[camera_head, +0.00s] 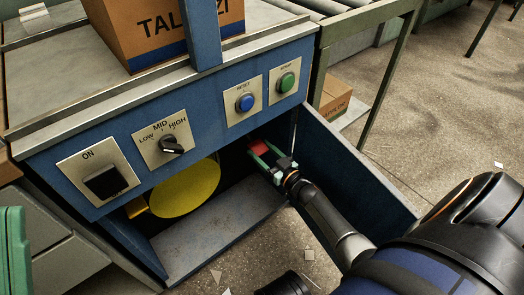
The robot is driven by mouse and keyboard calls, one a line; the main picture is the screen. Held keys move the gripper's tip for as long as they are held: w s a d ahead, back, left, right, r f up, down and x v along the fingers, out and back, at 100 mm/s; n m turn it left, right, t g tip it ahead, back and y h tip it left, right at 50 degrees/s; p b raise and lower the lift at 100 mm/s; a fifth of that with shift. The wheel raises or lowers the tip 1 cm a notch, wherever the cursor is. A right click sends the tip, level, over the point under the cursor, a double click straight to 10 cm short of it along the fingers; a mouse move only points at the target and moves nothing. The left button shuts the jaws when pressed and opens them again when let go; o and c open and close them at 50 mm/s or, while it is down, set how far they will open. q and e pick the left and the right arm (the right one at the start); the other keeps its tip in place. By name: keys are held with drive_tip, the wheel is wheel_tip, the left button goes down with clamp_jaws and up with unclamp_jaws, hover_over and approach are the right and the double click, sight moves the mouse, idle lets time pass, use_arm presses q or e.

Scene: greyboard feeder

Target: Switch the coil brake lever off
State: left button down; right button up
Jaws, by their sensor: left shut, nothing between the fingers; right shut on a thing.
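The coil brake lever appears to be the small red piece (260,147) inside the open cabinet, below the blue and green buttons. My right gripper (262,155) reaches into the cabinet from the lower right. Its green-edged fingers are shut on the red piece. The fingers and the shadow hide part of this piece, and any marking of its position cannot be read. A yellow disc (185,188) stands in the cabinet to the left of the gripper. My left gripper cannot be made out in this view.
The blue front panel (210,115) carries a black switch (105,183) marked ON, a LOW-MID-HIGH knob (171,145), a blue RESET button (245,102) and a green button (286,81). The cabinet door (350,165) stands open, right of my gripper. A carton (150,35) sits above.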

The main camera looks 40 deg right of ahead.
clamp_jaws()
